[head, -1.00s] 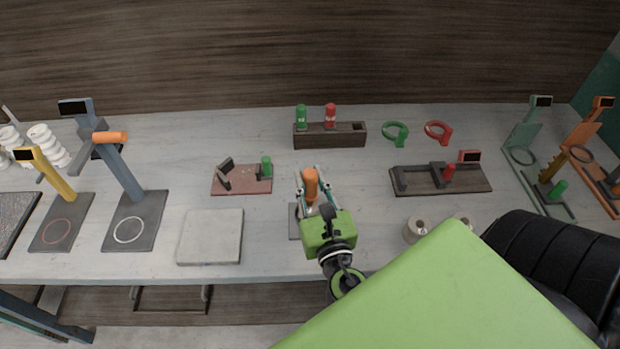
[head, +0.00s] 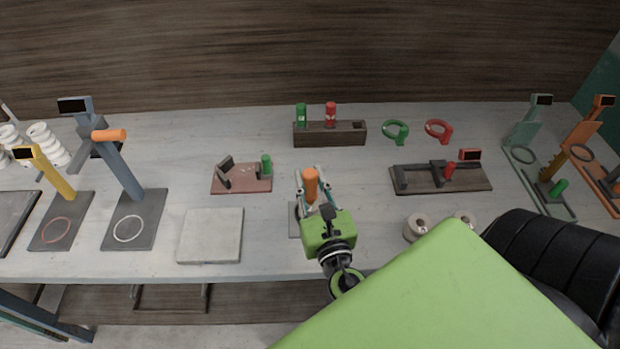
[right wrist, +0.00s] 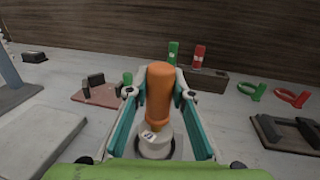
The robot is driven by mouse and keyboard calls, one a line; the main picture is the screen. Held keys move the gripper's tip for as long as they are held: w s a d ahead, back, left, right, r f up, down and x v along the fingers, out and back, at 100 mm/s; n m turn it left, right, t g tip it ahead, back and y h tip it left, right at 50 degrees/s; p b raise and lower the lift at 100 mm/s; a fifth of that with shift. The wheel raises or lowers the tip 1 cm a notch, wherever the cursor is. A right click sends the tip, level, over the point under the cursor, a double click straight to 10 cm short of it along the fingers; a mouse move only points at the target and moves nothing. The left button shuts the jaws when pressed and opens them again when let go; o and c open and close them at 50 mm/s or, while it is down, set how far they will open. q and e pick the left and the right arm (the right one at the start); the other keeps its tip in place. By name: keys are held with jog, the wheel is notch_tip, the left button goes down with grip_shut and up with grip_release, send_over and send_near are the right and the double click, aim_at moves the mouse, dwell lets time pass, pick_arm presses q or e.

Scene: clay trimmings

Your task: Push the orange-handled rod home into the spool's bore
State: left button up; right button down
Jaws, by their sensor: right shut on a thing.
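The rod's orange handle (head: 311,184) stands upright near the front middle of the bench. It also shows large in the right wrist view (right wrist: 159,92). My right gripper (head: 312,190) is shut on the handle, with a finger on each side. The pale spool (right wrist: 155,147) is directly below the handle in the right wrist view, inside a dark ring. In the head view my gripper covers most of the spool. My left gripper is not in view.
A grey slab (head: 211,236) lies left of my right gripper. Two pale spools (head: 417,226) (head: 464,219) stand to the right. Behind are a reddish board (head: 230,187), a dark wooden block (head: 330,139) with green and red cylinders, and a dark rack (head: 425,187).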

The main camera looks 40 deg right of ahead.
aim_at(311, 194)
jog(key=shift+f+b, duration=0.55)
jog(key=shift+f, duration=0.6)
dwell(2.5)
jog(key=shift+s+a+f, duration=0.1)
jog(key=shift+s+f, duration=0.05)
jog(key=shift+f, duration=0.35)
dwell(1.9)
jog(key=shift+r, duration=0.15)
dwell(0.3)
jog(key=shift+r+p, duration=2.1)
jog(key=shift+r, duration=0.3)
jog(key=shift+r+p, duration=3.35)
jog(key=shift+r, duration=0.05)
